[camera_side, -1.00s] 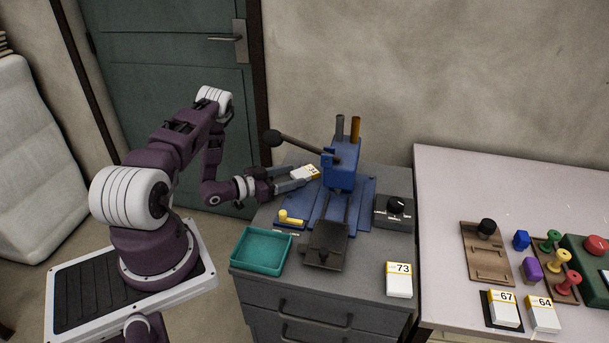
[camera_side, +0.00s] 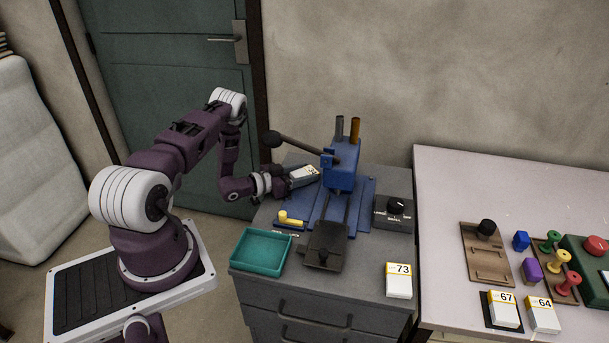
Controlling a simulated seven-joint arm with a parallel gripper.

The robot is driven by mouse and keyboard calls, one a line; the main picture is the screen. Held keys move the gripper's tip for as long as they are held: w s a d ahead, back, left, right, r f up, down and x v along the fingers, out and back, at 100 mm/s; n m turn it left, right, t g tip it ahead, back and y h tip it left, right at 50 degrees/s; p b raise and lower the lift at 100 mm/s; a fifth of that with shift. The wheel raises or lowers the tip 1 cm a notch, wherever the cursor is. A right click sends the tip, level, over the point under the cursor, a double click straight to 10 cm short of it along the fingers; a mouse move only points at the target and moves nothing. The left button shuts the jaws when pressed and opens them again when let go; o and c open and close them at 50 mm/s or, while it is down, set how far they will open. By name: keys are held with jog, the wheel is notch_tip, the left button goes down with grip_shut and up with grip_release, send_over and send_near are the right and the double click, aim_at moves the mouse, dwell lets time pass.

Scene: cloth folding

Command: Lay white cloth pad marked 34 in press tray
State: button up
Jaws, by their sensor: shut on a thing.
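My gripper (camera_side: 293,181) is shut on a white cloth pad (camera_side: 305,175) with a yellow edge. It holds the pad to the left of the blue press head, over the back left of the grey cabinet. The mark on the pad is too small to read. The blue press (camera_side: 341,170) stands on the cabinet with its long dark lever pointing left. The dark press tray (camera_side: 325,247) is out at the front of the press rails, clear of the head, and looks empty apart from a small dark knob at its front.
An empty teal tray (camera_side: 262,251) and a yellow handle (camera_side: 291,217) are left of the press tray. A dial box (camera_side: 393,212) stands to its right. Pads marked 73 (camera_side: 399,281), 67 (camera_side: 503,310) and 64 (camera_side: 542,315) lie farther right, with stamps on the pale table.

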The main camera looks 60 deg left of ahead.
notch_tip(320, 180, up, 10)
jog(key=shift+w+f, duration=0.1)
notch_tip(320, 180, up, 12)
jog(key=r, duration=0.1)
send_over(305, 172)
jog(key=w+a, duration=0.2)
jog(key=w, duration=0.3)
jog(key=d+r+m+g+h, duration=0.1)
jog(key=d+r+m+h, duration=0.15)
jog(key=d+r, duration=0.45)
jog(key=d+r+m+h, duration=0.2)
jog(key=d+r+h, duration=0.1)
jog(key=d, duration=0.7)
jog(key=s+d+f+m+g+h, duration=0.2)
jog(key=s+d+m+g+h, duration=0.4)
jog(key=s+d, duration=0.6)
jog(key=s+d+f+m+g+h, duration=0.2)
jog(key=s+d+m+g+h, duration=0.45)
jog(key=s+d, duration=0.55)
jog(key=w+a+f+n+t+y, duration=0.9)
jog(key=w+a+n+t+y, duration=0.1)
jog(key=w+a+n+t, duration=0.1)
jog(key=shift+w+a+f, duration=0.25)
jog(key=shift+w+a, duration=0.65)
jog(key=shift+w, duration=0.25)
jog(key=shift+t, duration=0.35)
